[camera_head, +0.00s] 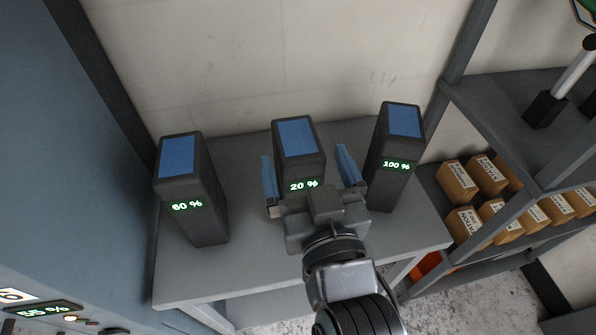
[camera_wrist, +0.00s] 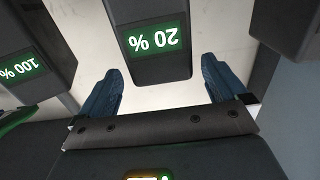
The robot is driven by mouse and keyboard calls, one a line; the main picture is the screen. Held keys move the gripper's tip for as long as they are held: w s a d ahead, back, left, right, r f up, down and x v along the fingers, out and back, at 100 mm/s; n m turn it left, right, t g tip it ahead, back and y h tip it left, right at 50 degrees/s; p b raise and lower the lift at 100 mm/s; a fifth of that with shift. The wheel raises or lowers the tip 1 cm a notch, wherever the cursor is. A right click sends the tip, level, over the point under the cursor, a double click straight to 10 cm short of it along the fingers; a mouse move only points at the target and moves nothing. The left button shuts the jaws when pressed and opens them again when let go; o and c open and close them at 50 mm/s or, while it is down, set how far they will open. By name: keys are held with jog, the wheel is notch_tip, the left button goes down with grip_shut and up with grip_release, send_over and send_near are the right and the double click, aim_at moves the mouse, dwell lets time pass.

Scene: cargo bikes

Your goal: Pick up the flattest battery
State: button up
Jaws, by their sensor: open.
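Three dark batteries with blue tops stand upright on a grey table. The left battery (camera_head: 206,212) reads 60 %. The middle battery (camera_head: 299,138) reads 20 %, the lowest of the three. The right battery (camera_head: 394,160) reads 100 %. My gripper (camera_head: 310,172) is open, its blue fingers on either side of the 20 % battery in the head view. In the wrist view the 20 % battery (camera_wrist: 150,62) lies ahead between the open fingers (camera_wrist: 160,85). The 100 % battery (camera_wrist: 35,50) also shows at the left there.
The grey table (camera_head: 185,282) has bare room between the batteries. A shelf (camera_head: 480,92) with several small boxes (camera_head: 456,184) stands at the right. A blue-grey cabinet (camera_head: 50,150) with a 55 % display (camera_head: 44,311) is at the left. A wall is behind.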

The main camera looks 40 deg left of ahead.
aim_at(297, 137)
jog(key=x, duration=0.2)
jog(key=p+x, duration=0.1)
jog(key=x, duration=0.1)
jog(key=shift+a+r, duration=0.2)
jog(key=shift+r, duration=0.05)
jog(key=shift+w+a+f, duration=0.15)
jog(key=shift+w+a, duration=0.25)
jog(key=shift+a, duration=0.05)
jog(key=shift+c, duration=0.3)
grip_shut()
jog(key=shift+r, duration=0.3)
